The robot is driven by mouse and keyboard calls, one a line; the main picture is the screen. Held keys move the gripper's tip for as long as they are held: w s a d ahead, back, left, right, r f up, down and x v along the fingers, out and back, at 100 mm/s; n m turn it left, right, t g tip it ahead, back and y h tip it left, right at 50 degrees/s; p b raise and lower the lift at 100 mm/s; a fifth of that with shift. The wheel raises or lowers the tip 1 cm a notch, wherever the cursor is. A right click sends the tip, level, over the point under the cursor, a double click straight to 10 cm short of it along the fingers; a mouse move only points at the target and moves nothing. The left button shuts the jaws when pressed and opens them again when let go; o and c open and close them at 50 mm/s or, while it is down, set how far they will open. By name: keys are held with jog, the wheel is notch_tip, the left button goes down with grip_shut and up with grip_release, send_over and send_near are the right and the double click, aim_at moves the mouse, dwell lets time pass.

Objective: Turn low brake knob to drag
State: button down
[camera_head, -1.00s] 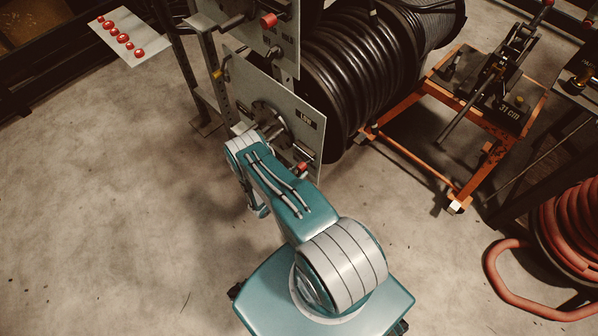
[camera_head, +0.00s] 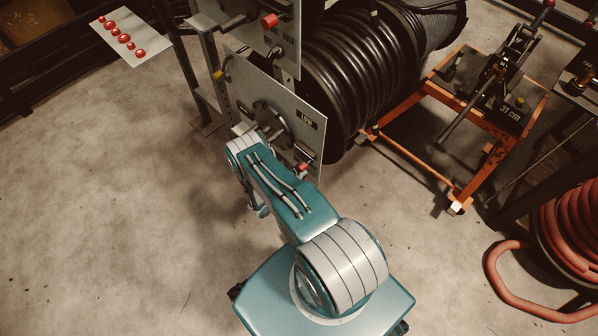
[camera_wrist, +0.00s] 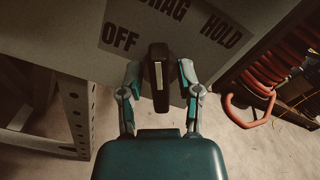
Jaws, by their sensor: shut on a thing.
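The low brake knob (camera_wrist: 158,95) is black with a pale stripe along it. In the wrist view its stripe stands nearly upright, pointing toward the DRAG label (camera_wrist: 172,8). The OFF label (camera_wrist: 120,40) is to its left and the HOLD label (camera_wrist: 221,31) to its right. My gripper (camera_wrist: 160,70) is shut on the knob, with one finger on each side of it. In the head view the low panel (camera_head: 240,84), marked LOW, stands in front of my arm.
A red-tipped crank handle (camera_head: 302,167) sits by the low panel's lower edge, close to my arm. A black hose reel (camera_head: 350,75) is behind the panel. An orange cart (camera_head: 420,172) and a red hose coil (camera_head: 570,235) are at right. The floor at left is clear.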

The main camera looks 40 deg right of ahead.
jog(key=shift+w, duration=0.2)
jog(key=c, duration=0.6)
grip_release()
jog(key=a, duration=0.8)
jog(key=s+a, duration=0.1)
jog(key=a, duration=0.3)
jog(key=shift+f, duration=0.1)
